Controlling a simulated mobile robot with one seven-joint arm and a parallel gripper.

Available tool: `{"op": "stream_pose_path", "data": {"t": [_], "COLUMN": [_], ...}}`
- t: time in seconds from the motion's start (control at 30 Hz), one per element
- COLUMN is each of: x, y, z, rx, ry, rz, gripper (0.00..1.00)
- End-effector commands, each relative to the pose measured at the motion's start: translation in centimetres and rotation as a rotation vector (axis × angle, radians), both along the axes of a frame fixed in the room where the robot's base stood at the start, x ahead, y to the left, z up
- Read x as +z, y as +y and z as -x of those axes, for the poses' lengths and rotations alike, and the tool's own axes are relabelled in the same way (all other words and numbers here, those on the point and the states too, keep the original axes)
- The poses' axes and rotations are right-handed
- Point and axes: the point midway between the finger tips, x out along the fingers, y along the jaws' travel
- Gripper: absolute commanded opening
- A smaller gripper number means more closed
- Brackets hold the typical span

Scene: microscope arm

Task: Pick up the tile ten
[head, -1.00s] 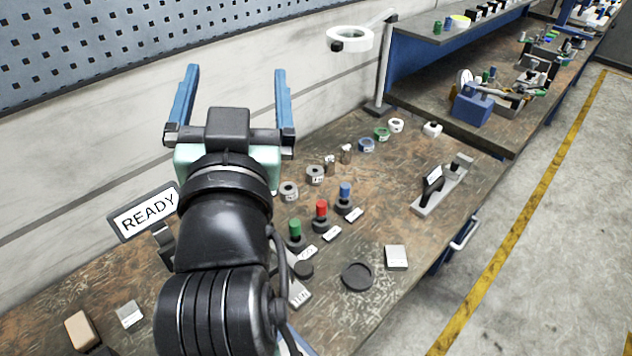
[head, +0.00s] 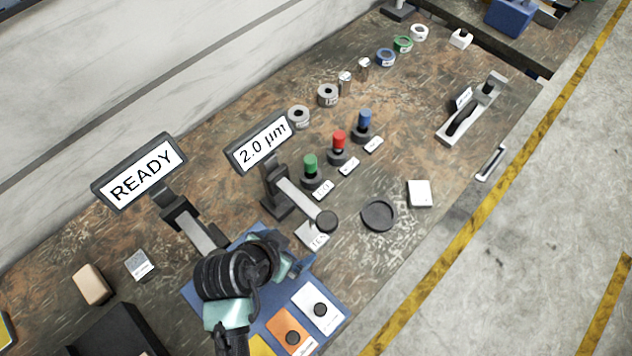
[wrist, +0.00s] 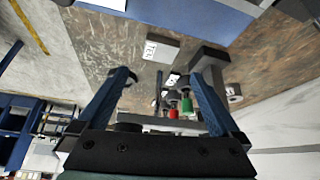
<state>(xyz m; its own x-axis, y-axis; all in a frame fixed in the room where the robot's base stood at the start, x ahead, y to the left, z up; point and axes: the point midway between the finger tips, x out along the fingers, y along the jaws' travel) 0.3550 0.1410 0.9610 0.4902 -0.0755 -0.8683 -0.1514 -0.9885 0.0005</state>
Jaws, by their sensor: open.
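The tile ten (head: 313,237) is a small pale tile with black lettering. It lies on the bench, beside the end of a grey arm with a round black disc, which overlaps its upper edge in the head view. In the wrist view the tile (wrist: 160,47) shows beyond the fingertips, roughly centred between them, with its lettering partly readable. My gripper (wrist: 165,68) is open, with nothing between its fingers.
The grey arm with the black disc (head: 326,221) stands close to the tile, under the 2.0 µm display (head: 259,143). Green (head: 310,165), red and blue knobs stand behind it. A black round dish (head: 379,215) lies to the right. The blue mat (head: 333,283) holds coloured cards.

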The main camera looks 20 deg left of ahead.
Motion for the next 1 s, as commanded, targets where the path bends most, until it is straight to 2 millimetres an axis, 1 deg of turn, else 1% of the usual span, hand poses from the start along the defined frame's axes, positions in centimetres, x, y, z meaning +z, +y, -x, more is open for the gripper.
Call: {"op": "stream_pose_path", "data": {"t": [0.4,0.5,0.67,0.77,1.0], "x": [-5.3,-6.0,-6.5,-7.1,-9.5], "y": [-0.5,-0.6,-0.6,-0.8,-1.1], "z": [-3.3,-3.6,-4.0,-4.6,-6.2], "rx": [0.000,0.000,0.000,-0.002,-0.001], "ry": [-0.001,-0.001,-0.002,-0.001,-0.001], "rz": [0.001,0.000,-0.001,-0.001,0.000], "gripper": [1.00,1.00,1.00,1.00,1.00]}}
